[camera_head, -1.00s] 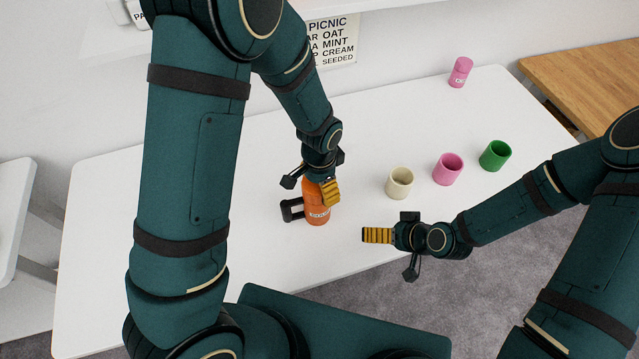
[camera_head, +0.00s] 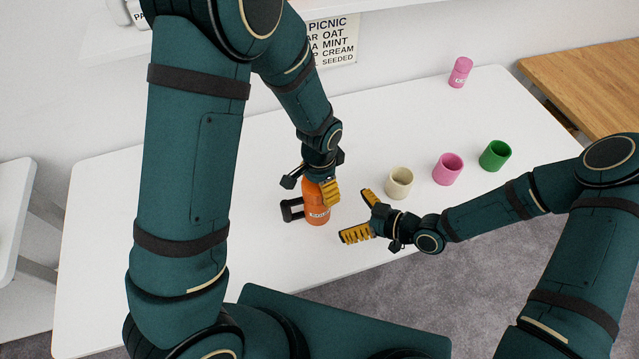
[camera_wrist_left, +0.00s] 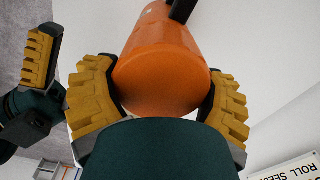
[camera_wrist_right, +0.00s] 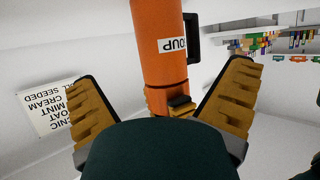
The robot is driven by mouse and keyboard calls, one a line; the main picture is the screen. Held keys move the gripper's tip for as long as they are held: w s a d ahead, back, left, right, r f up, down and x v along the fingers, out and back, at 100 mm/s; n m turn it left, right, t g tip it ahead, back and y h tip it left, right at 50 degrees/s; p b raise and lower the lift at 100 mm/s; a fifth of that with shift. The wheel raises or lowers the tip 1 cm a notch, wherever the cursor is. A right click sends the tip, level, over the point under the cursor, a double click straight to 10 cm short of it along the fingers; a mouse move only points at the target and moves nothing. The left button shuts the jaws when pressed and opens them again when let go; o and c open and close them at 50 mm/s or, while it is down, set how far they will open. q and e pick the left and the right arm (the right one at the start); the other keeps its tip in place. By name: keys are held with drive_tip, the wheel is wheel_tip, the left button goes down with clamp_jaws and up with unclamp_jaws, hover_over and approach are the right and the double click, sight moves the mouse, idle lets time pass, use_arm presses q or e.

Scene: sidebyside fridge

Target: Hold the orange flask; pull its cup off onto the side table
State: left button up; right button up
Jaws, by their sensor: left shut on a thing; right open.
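The orange flask (camera_head: 317,213) stands upright on the white table, its black handle (camera_head: 291,209) to the left. My left gripper (camera_head: 321,188) is shut on its upper part from above; the left wrist view shows the orange flask (camera_wrist_left: 165,65) between both fingers. My right gripper (camera_head: 354,215) is open and empty, just right of the flask, its fingers toward it. In the right wrist view the flask (camera_wrist_right: 160,45), with its SOUP label, lies ahead between the open fingers, not touched as far as I see. The wooden side table (camera_head: 590,85) is at the right.
On the white table (camera_head: 150,245), a cream cup (camera_head: 399,183), a pink cup (camera_head: 447,169) and a green cup (camera_head: 495,155) stand right of the flask. A pink bottle (camera_head: 460,72) stands at the back. The table's left part is clear.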

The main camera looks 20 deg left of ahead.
sight(329, 209)
drive_tip(key=x, duration=1)
drive_tip(key=shift+f, duration=0.1)
drive_tip(key=c, duration=1.2)
drive_tip(key=shift+c, duration=0.2)
drive_tip(key=o, duration=1.2)
drive_tip(key=shift+o, duration=0.2)
drive_tip(key=shift+d, duration=0.1)
